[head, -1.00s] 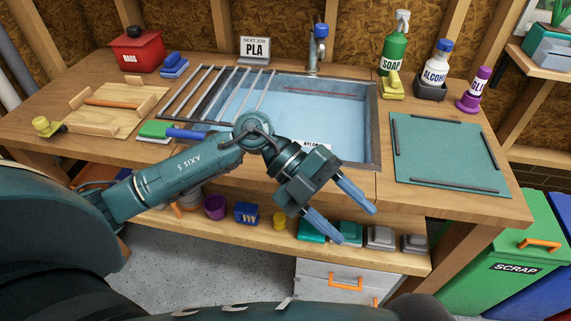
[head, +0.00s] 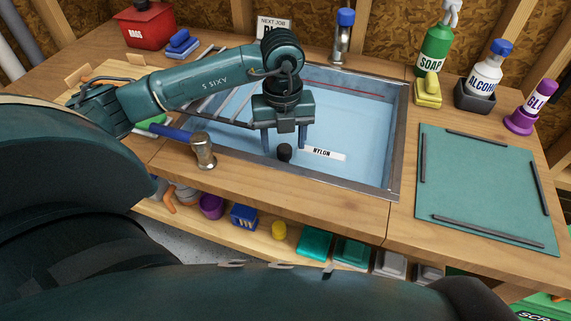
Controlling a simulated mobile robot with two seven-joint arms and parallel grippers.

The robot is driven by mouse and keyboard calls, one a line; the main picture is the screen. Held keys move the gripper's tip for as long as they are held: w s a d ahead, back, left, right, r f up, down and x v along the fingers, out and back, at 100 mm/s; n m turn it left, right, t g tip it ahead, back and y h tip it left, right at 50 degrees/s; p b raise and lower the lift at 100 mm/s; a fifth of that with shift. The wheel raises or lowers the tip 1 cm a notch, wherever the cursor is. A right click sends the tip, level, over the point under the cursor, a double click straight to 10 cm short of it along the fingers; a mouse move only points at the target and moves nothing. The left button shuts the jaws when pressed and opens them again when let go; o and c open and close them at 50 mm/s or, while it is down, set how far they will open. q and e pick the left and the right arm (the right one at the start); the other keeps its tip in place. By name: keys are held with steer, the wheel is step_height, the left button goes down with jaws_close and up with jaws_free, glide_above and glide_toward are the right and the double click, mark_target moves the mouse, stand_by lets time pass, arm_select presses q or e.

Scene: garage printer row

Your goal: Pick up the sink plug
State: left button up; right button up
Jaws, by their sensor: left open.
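The sink plug (head: 284,152), a small dark knob-shaped piece, shows in the blue sink (head: 350,114) near its front wall. My left gripper (head: 284,141) points down over the sink with its two blue fingers apart. In the picture, one finger is left of the plug and the other right of it, with the tips slightly above the plug's middle. I cannot tell how much height lies between the tips and the plug. The plug's lower part is hard to make out. My right gripper is not in view.
A NYLON label (head: 323,153) is right of the plug. A rack (head: 228,104) covers the sink's left side. The green mat (head: 482,190) is clear.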

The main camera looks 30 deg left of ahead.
mark_target(284, 160)
arm_select(q)
steer(key=f, duration=0.7)
steer(key=shift+w+f, duration=0.15)
steer(key=shift+w, duration=0.1)
steer(key=shift+c, duration=0.4)
steer(key=shift+a, duration=0.1)
steer(key=c, duration=1)
